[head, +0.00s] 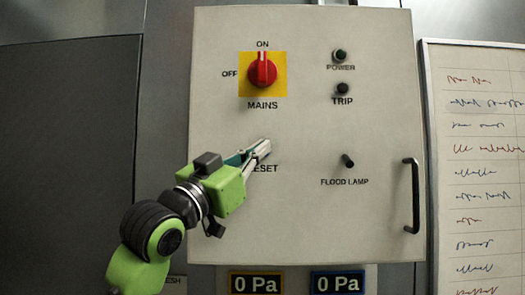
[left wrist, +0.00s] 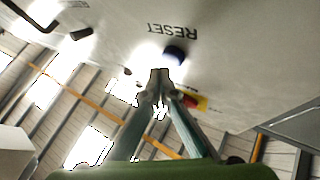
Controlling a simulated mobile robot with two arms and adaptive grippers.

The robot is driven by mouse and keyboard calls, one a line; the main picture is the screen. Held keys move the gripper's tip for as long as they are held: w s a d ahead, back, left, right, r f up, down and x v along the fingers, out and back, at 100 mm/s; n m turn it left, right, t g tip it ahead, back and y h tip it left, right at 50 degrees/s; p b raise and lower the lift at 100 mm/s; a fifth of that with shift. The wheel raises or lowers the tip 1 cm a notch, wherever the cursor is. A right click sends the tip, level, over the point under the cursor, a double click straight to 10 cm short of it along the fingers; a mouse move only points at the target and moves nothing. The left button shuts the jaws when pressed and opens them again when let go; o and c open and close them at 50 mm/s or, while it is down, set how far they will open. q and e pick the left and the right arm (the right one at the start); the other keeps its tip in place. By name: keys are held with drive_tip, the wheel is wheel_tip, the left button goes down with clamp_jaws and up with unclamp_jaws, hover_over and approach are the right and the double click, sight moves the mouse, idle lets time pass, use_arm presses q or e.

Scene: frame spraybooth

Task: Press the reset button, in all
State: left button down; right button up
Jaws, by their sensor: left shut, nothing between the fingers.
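The reset button shows in the left wrist view as a dark blue round cap (left wrist: 175,56) beside the RESET lettering on the panel. In the head view my left gripper hides it, along with the first letter of its label (head: 264,169). My left gripper (head: 264,148) is shut and empty, reaching up and right to the panel door. In the left wrist view its closed fingertips (left wrist: 160,76) are just below the button; I cannot tell whether they touch it. My right gripper is in neither view.
The grey panel (head: 215,125) also carries a red mains switch (head: 262,72) pointing to ON, power (head: 339,56) and trip (head: 343,89) fittings, a flood lamp switch (head: 347,161) and a black door handle (head: 412,196). Two displays below read 0 Pa. A whiteboard (head: 475,65) stands right.

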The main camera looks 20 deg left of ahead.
use_arm(q)
drive_tip(key=shift+w, duration=0.15)
drive_tip(key=shift+w+a+p, duration=0.15)
drive_tip(key=shift+w+p, duration=0.1)
drive_tip(key=shift+p, duration=0.05)
drive_tip(key=shift+w+a+p, duration=0.15)
drive_tip(key=shift+w+p, duration=0.2)
drive_tip(key=shift+w, duration=0.15)
idle(0.8)
drive_tip(key=shift+s, duration=0.2)
drive_tip(key=shift+s+d, duration=0.25)
drive_tip(key=shift+s, duration=0.4)
drive_tip(key=s, duration=0.2)
drive_tip(key=s+d+b, duration=0.1)
drive_tip(key=s, duration=0.2)
drive_tip(key=shift+d, duration=0.2)
drive_tip(key=shift+w+f, duration=0.1)
idle(0.8)
